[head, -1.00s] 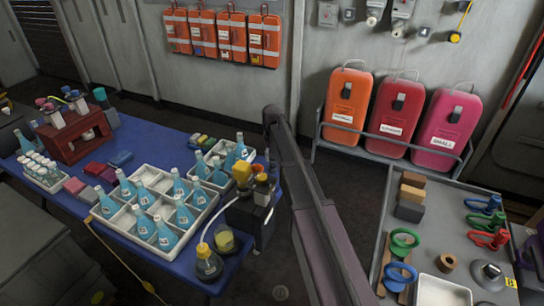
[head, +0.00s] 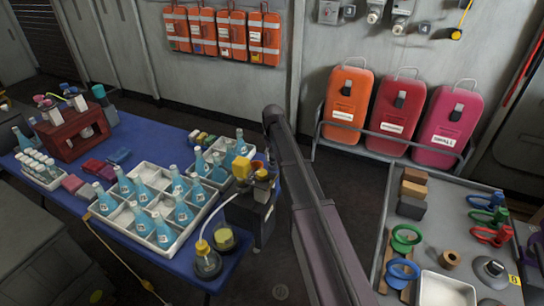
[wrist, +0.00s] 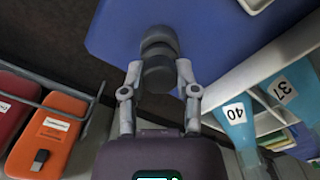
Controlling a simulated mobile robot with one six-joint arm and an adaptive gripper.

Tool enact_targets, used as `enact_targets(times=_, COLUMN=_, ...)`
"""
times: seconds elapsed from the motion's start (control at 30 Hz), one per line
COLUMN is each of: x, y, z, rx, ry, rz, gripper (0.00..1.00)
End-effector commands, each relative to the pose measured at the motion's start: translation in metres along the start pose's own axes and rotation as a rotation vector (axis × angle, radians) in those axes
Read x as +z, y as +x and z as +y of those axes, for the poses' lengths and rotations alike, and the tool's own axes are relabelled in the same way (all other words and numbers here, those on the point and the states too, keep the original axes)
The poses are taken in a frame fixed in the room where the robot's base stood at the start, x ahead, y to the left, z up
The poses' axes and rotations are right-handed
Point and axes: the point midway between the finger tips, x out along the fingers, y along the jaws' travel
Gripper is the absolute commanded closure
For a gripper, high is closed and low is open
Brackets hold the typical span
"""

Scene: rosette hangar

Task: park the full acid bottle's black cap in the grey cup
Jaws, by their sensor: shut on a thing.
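In the wrist view my gripper (wrist: 159,72) is shut on a dark, rounded, stepped piece that looks like the black cap (wrist: 158,76). The held piece is over or near the blue table (wrist: 110,35); I cannot tell its height. In the head view my arm hides the gripper. Several pale blue bottles (head: 144,191) stand in white divided trays; I cannot tell which is the full acid bottle. Two bottles, labelled 40 (wrist: 237,125) and 37 (wrist: 283,90), show at the right of the wrist view. I cannot make out the grey cup in either view.
A black box with yellow parts (head: 252,208) and a round flask (head: 206,262) stand at the table's near right. A dark red rack (head: 72,140) stands at the left. A grey bench (head: 440,215) with coloured rings is at the right. Dark floor lies between table and bench.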

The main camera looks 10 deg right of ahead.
Motion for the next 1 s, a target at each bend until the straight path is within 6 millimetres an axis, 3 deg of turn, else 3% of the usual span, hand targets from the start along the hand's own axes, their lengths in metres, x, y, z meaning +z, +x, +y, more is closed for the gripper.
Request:
enact_targets(times=0.93, x=0.0001, y=0.0091, z=0.0007, rx=0.0, ry=0.001, rz=0.0, gripper=0.8)
enact_targets(times=0.97, x=0.0001, y=0.0091, z=0.0007, rx=0.0, ry=0.001, rz=0.0, gripper=0.54)
enact_targets(times=1.0, x=0.0001, y=0.0091, z=0.0007, rx=0.0, ry=0.001, rz=0.0, gripper=0.42)
